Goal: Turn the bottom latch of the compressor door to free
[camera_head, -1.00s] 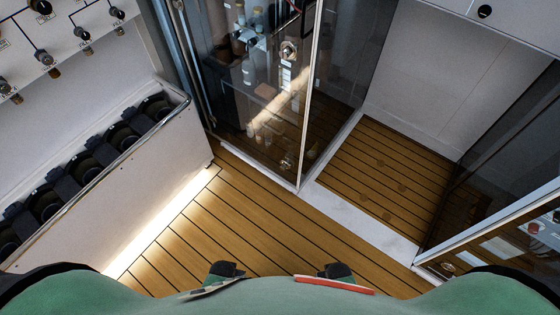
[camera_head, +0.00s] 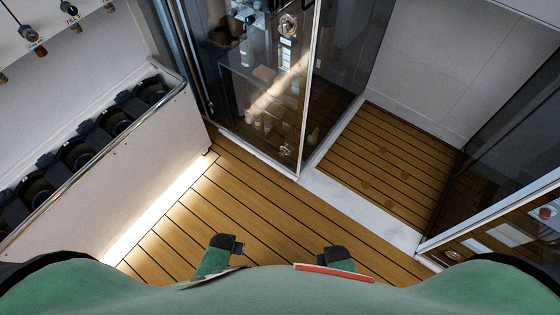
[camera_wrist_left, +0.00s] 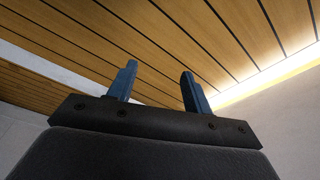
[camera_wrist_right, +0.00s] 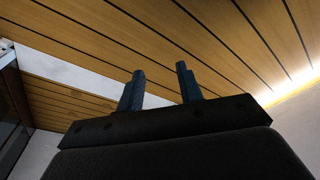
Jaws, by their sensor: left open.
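A glass door (camera_head: 262,85) in a metal frame stands at the upper middle of the head view. A round metal latch (camera_head: 286,150) sits low on it near the frame's edge, and another round latch (camera_head: 288,25) sits higher up. I cannot tell which way the lower latch is turned. In the left wrist view my left gripper (camera_wrist_left: 159,68) is open and empty over the wooden floor. In the right wrist view my right gripper (camera_wrist_right: 160,68) has its fingers apart with nothing between them. Both are clear of the door.
A white bench (camera_head: 150,160) with several dark round units runs along the left. Another glass-panelled door (camera_head: 510,220) with a metal frame is at the right. An open recess with plank flooring (camera_head: 385,160) lies between, behind a pale sill (camera_head: 360,207). The floor (camera_head: 255,220) before me is clear.

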